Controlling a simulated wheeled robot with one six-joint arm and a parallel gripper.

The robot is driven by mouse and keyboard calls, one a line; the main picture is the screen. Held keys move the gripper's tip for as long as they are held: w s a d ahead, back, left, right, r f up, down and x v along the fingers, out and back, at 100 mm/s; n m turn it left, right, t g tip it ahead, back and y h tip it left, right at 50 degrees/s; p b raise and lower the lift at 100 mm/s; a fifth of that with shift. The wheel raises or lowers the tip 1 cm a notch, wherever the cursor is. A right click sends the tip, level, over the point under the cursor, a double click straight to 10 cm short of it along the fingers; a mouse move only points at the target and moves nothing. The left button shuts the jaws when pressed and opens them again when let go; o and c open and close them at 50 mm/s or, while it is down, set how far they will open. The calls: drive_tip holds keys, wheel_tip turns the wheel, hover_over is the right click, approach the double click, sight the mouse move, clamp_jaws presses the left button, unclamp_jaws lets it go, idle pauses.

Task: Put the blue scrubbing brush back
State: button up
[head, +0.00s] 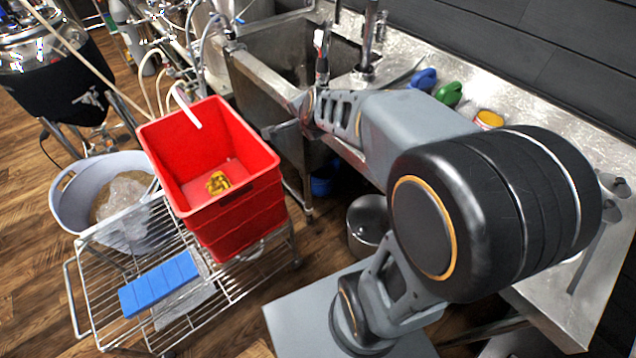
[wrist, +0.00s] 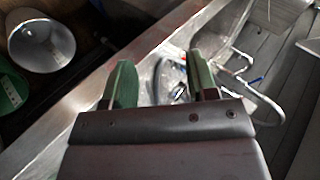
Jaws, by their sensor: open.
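A flat blue block (head: 158,283), which looks like the scrubbing brush, lies on the wire rack of the cart beside the red crate. Its bristles cannot be made out. My gripper (wrist: 162,82) shows in the wrist view with its two green-padded fingers apart and nothing clearly held between them. My arm reaches from the lower right toward the sink, so the gripper is well away from the blue block. In the head view I cannot make out the fingers. No blue block can be made out in the wrist view.
The red crate (head: 237,212) holds a small yellow thing (head: 218,182). A pale tub (head: 65,190) stands left. The metal sink (head: 255,75) lies behind; blue (head: 423,79) and green (head: 448,94) things sit on its counter.

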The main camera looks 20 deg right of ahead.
drive_tip(key=s+a+f+n+g, duration=0.1)
drive_tip(key=s+a+n+g, duration=0.1)
drive_tip(key=s+n, duration=0.5)
drive_tip(key=s+a+f+n+g, duration=0.2)
drive_tip(key=s+n+g, duration=0.2)
drive_tip(key=s+n, duration=0.3)
drive_tip(key=s, duration=0.3)
drive_tip(key=shift+s+f+n+g, duration=0.2)
drive_tip(key=shift+f+n+g, duration=0.05)
drive_tip(key=shift+n+g, duration=0.05)
